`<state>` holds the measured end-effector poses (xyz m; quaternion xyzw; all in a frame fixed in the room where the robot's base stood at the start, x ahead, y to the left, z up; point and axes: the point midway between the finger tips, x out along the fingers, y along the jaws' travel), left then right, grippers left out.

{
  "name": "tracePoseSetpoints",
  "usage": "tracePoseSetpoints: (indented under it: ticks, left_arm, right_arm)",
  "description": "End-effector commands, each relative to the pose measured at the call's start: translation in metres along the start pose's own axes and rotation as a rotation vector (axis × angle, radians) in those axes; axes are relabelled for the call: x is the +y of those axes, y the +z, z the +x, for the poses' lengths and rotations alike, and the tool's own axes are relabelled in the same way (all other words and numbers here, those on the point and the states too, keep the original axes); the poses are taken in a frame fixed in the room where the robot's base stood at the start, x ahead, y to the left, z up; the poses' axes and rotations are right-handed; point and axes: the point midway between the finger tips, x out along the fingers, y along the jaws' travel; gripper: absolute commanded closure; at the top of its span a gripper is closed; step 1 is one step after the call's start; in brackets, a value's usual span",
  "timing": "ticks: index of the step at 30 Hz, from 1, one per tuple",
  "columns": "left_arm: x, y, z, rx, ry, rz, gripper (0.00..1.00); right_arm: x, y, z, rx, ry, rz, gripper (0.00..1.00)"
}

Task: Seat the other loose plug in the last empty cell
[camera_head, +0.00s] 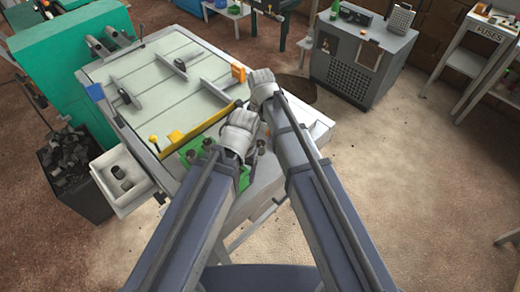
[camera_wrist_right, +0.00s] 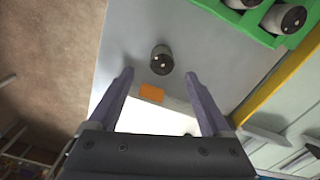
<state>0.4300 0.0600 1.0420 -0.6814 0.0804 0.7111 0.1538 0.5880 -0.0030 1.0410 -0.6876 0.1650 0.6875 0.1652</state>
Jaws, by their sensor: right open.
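A loose dark-topped plug (camera_wrist_right: 162,60) stands on the pale table top in the right wrist view. My right gripper (camera_wrist_right: 158,76) is open and empty, with the plug just past its fingertips and roughly between their lines. The green tray (camera_wrist_right: 232,18) holds plugs (camera_wrist_right: 284,18) at the upper right of that view. In the head view the tray (camera_head: 188,160) is partly covered by my left arm, and the empty cell cannot be made out.
A white bin (camera_head: 137,205) with dark plugs hangs at the table's left side. A yellow bar (camera_head: 205,125) runs behind the tray. An orange patch (camera_wrist_right: 151,92) lies on the table near the loose plug. My two forearms are close together.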

Motion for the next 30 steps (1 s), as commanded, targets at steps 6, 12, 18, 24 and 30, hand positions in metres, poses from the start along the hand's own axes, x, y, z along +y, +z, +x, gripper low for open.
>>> tracePoseSetpoints:
  ticks: [6, 12, 18, 24, 30]
  left_arm:
    - [0.001, -0.001, 0.015, 0.0, 0.0, 0.0, 0.19]
    - [0.004, -0.002, 0.041, 0.0, 0.0, -0.001, 0.19]
    - [0.005, -0.003, 0.053, 0.0, 0.0, -0.002, 0.19]
    - [0.005, -0.003, 0.051, 0.0, 0.0, -0.002, 0.19]
    - [0.005, -0.003, 0.051, 0.0, 0.0, -0.002, 0.19]
  right_arm:
    - [-0.002, -0.002, 0.015, 0.0, 0.0, 0.0, 0.18]
    - [-0.004, -0.004, 0.041, 0.0, 0.0, 0.0, 0.18]
    - [-0.003, -0.004, 0.053, 0.0, 0.0, 0.0, 0.18]
    - [-0.003, -0.004, 0.051, 0.0, 0.0, 0.0, 0.18]
    - [-0.004, -0.004, 0.051, 0.0, 0.0, 0.0, 0.39]
